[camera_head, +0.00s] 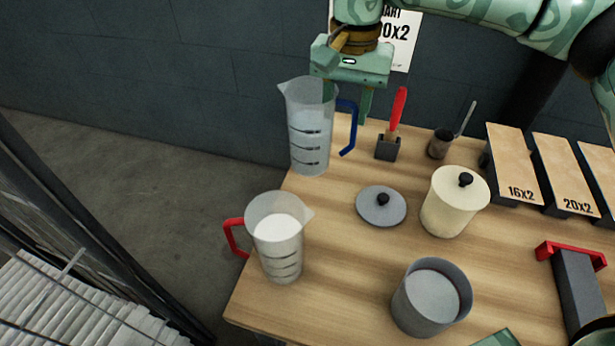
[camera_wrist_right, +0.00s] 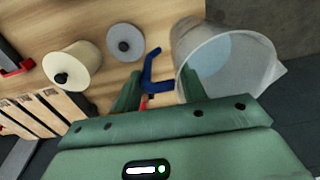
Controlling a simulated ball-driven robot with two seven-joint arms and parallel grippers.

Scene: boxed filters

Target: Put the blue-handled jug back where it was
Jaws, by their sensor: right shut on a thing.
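The blue-handled jug (camera_head: 309,135) is clear, with dark level marks. It is upright at the back left corner of the table; whether its base touches the wood is hard to tell. My right gripper (camera_head: 348,108) comes down from above and is shut on this jug, with its fingers on either side near the rim and the blue handle (camera_head: 347,127). In the right wrist view the handle (camera_wrist_right: 153,78) shows between the fingers (camera_wrist_right: 160,92), and the jug (camera_wrist_right: 222,58) is at the right. My left gripper is not in view.
A red-handled jug (camera_head: 277,238) with white contents stands at the front left. Labelled boxes (camera_head: 514,165) are at right.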

